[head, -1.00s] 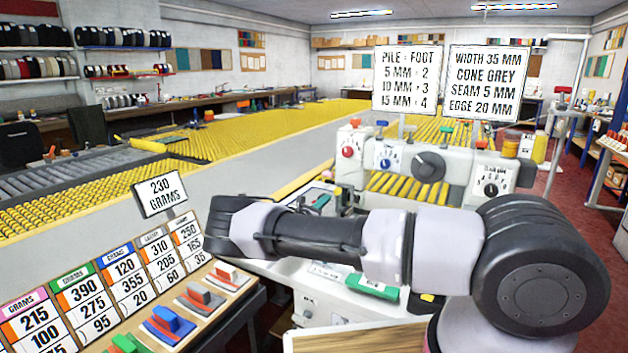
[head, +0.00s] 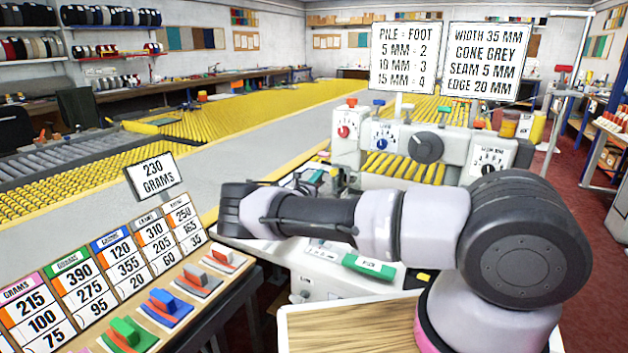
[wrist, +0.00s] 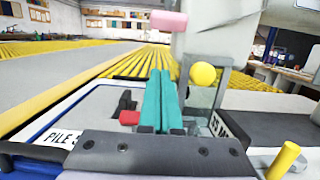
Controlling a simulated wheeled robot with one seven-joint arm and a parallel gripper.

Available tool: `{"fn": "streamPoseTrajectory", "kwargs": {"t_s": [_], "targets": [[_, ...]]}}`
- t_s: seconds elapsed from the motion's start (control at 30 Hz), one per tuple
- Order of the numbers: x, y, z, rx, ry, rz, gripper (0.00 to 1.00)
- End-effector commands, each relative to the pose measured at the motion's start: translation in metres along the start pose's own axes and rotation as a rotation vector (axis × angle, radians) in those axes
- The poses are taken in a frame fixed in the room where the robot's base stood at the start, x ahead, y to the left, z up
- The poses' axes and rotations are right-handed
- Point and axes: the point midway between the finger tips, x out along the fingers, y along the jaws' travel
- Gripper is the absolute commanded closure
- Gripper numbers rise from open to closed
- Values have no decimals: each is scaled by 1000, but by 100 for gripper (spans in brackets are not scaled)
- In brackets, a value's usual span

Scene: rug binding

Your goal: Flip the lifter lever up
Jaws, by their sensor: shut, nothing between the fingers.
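In the wrist view my gripper (wrist: 163,76) is shut and empty, its two teal fingers side by side, pointing at the binding machine. A round yellow knob (wrist: 202,74) is just right of the fingertips, beside a grey upright frame; it may be the lifter lever's end, but no label confirms this. A small red block (wrist: 129,118) on a dark part sits left of the fingers. A pink cylinder (wrist: 168,20) is above the fingertips. I cannot tell whether the fingers touch any of them. In the head view the arm partly covers the machine (head: 440,145), and the lever is not clear.
A yellow peg (wrist: 283,160) stands at the lower right of the wrist view. In the head view a rack of coloured feet (head: 165,305) and number cards is at lower left. A "230 GRAMS" sign (head: 151,176) stands behind it. Yellow roller tables (head: 230,110) stretch behind.

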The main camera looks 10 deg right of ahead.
Motion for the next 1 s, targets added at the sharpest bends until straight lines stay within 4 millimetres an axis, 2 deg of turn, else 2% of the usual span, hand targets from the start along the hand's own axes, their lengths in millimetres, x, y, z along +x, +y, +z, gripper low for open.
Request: {"fn": "streamPoseTrajectory", "kwargs": {"t_s": [0.1,0.2,0.3,0.5,1.0], "targets": [[28,-2,-1,1,0,-3,100],[43,0,2,2,-1,0,100],[33,1,20,2,0,1,100],[28,0,35,1,1,0,100],[27,0,39,2,7,0,100]]}}
